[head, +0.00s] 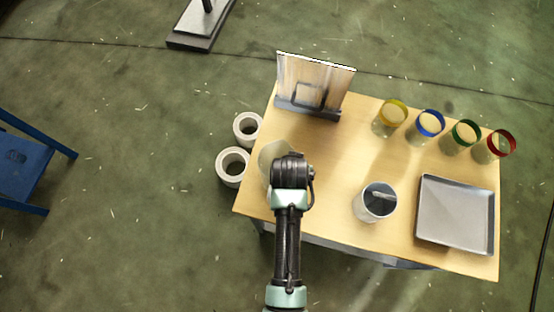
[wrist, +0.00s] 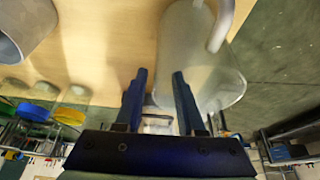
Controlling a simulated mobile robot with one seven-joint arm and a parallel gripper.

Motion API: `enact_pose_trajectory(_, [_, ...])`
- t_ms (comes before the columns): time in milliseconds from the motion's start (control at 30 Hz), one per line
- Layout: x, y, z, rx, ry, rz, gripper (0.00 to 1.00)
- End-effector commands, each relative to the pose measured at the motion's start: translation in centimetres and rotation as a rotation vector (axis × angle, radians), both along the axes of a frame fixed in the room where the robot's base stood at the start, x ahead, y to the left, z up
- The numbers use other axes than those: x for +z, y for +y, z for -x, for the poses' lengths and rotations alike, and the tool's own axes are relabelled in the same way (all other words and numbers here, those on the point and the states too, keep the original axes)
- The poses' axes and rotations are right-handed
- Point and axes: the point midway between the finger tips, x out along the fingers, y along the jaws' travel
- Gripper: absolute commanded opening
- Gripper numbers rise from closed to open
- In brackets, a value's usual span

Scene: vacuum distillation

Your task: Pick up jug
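A pale, translucent jug (head: 268,157) stands on the left part of the wooden table, partly hidden behind my arm in the head view. In the wrist view the jug (wrist: 200,55) fills the upper right, with its curved handle (wrist: 223,22) near the top edge. My gripper (wrist: 159,72) has its two dark fingers apart, with a gap between them. The right finger overlaps the jug in the picture and the left finger is left of it. I cannot tell whether either touches it. In the head view the fingertips are hidden by the wrist.
A grey cup (head: 375,203) and a metal tray (head: 455,236) are at the table's right. Several jars with coloured rims, including a yellow-rimmed one (head: 390,118), line the back right. An upright panel (head: 313,85) stands at the back left. White cylinders (head: 233,166) are beside the table's left edge.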

Motion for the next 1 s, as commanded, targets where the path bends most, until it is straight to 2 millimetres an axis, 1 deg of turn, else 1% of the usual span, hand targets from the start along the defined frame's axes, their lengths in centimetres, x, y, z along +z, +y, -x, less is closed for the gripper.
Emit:
enact_pose_trajectory(133, [0.0,-0.01,0.0,0.0,0.0,0.0,0.38])
enact_pose_trajectory(167, [0.0,-0.01,0.0,0.0,0.0,0.0,0.37])
enact_pose_trajectory(200, [0.01,-0.01,0.02,0.0,0.0,0.0,0.29])
enact_pose_trajectory(367, [0.0,0.0,0.02,0.0,0.0,0.0,0.01])
enact_pose_trajectory(1000, [0.0,-0.01,0.05,0.0,0.001,0.001,0.0])
